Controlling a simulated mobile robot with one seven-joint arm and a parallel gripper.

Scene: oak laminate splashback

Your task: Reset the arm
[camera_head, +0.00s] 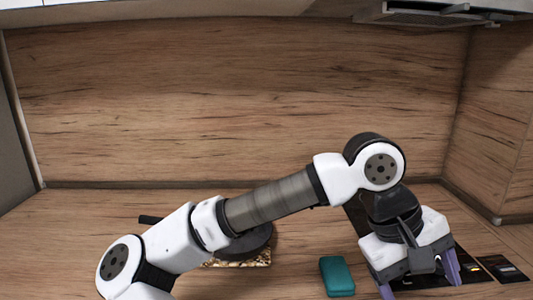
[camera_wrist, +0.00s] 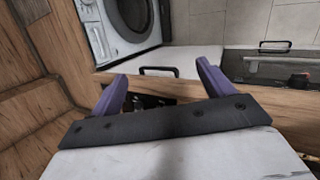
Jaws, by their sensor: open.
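My gripper (camera_head: 421,289) hangs at the right of the counter in the head view, pointing down, with its two purple fingers apart and nothing visible between them. My white and grey arm stretches across the front of the counter from the lower left. In the wrist view, my gripper (camera_wrist: 160,84) shows its purple fingers spread wide. A washing machine, a dark cabinet handle (camera_wrist: 158,71) and the counter's wooden edge lie beyond the fingers.
A teal block (camera_head: 337,276) lies on the counter left of my gripper. A dark pan (camera_head: 247,243) on a speckled board (camera_head: 258,261) sits partly behind my arm. A black hob (camera_head: 475,263) is under and beside my gripper. A hood (camera_head: 430,14) hangs above right.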

